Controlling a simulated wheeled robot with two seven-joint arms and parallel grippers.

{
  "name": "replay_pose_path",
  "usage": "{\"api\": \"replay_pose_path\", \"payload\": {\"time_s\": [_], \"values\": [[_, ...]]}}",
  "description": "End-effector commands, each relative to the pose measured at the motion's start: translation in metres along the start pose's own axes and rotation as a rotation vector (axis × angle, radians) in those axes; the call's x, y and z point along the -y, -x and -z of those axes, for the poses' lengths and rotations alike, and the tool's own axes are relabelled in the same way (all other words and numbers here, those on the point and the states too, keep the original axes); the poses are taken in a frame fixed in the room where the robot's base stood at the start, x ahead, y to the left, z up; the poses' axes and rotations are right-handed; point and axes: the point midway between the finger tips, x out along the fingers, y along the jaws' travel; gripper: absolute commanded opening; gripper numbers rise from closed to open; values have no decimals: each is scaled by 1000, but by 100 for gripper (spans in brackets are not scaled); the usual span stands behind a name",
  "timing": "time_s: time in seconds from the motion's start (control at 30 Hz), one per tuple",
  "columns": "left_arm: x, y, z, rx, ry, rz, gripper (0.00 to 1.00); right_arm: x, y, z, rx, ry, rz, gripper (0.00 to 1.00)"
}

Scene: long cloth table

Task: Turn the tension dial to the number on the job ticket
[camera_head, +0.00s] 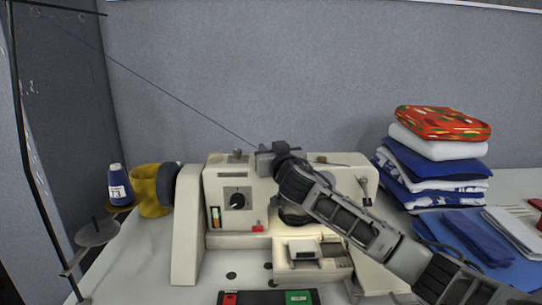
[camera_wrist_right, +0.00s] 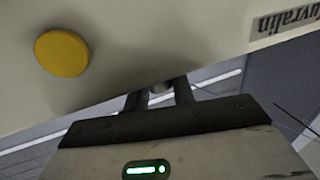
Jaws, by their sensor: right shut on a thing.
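A cream sewing machine (camera_head: 335,172) stands on the table. Its front has a black pointer dial (camera_head: 238,200) on a grey plate. My right gripper (camera_head: 266,156) is at the machine's top edge, with its arm crossing the machine's right side. In the right wrist view the gripper (camera_wrist_right: 160,92) is shut on a small round grey knob (camera_wrist_right: 160,87), mostly hidden between its fingers. I cannot tell whether this knob is the tension dial. The machine's cream wall (camera_wrist_right: 150,40) shows a yellow disc (camera_wrist_right: 61,53). I cannot make out a job ticket. My left gripper is out of view.
A thread runs to the machine's top. Folded cloth (camera_head: 437,165) is stacked at right. A red and green button panel (camera_head: 268,298) lies in front.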

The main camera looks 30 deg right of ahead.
Motion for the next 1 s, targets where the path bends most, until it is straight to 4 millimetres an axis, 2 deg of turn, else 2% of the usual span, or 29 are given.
{"api": "replay_pose_path", "payload": {"time_s": [0.07, 0.5, 1.0], "values": [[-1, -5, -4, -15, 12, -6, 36, 3, 0, -6, -1, -9, -71, 2], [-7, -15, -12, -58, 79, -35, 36, 1, 0, -3, -2, -2, -399, 2], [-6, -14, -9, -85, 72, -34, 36, -1, 0, 1, -5, 3, -512, 2]]}}
